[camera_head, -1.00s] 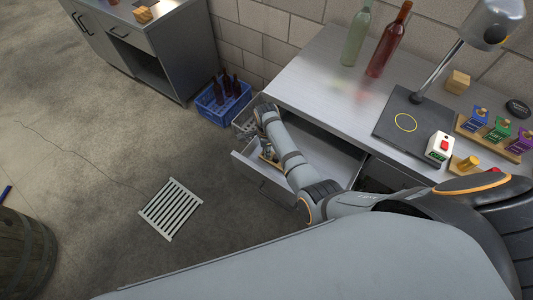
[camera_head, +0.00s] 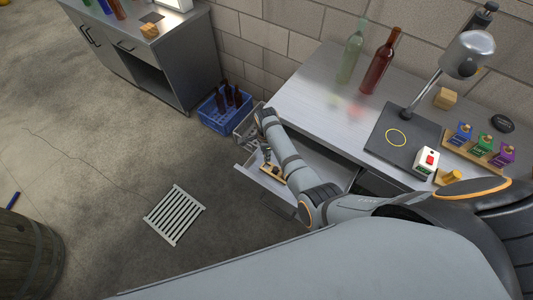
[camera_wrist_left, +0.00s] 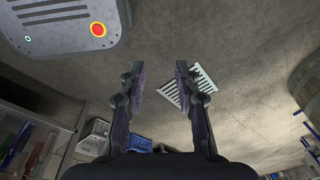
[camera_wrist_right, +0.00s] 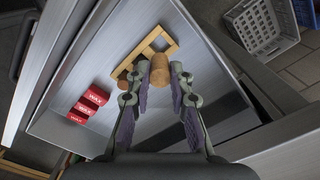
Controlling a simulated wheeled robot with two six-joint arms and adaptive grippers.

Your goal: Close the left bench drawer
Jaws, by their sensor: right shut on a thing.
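The left bench drawer (camera_head: 262,189) stands pulled out from the steel bench (camera_head: 315,87) in the head view. The right wrist view looks down into the drawer (camera_wrist_right: 75,125). It holds a small wooden rack (camera_wrist_right: 150,44) and red wax boxes (camera_wrist_right: 88,106). My right gripper (camera_wrist_right: 160,76) is over the drawer, its fingertips shut on a cork-coloured cylinder (camera_wrist_right: 160,66) beside the rack. In the head view my right gripper (camera_head: 267,154) is small and partly hidden by my arm. My left gripper (camera_wrist_left: 159,68) is open and empty above the floor, outside the head view.
A grey crate (camera_wrist_right: 262,25) and a blue crate of bottles (camera_head: 219,119) stand past the drawer. The bench top carries two bottles, a lamp (camera_head: 468,52) and a rack of coloured blocks (camera_head: 470,150). A floor grate (camera_head: 175,215) lies left; the floor around it is clear.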

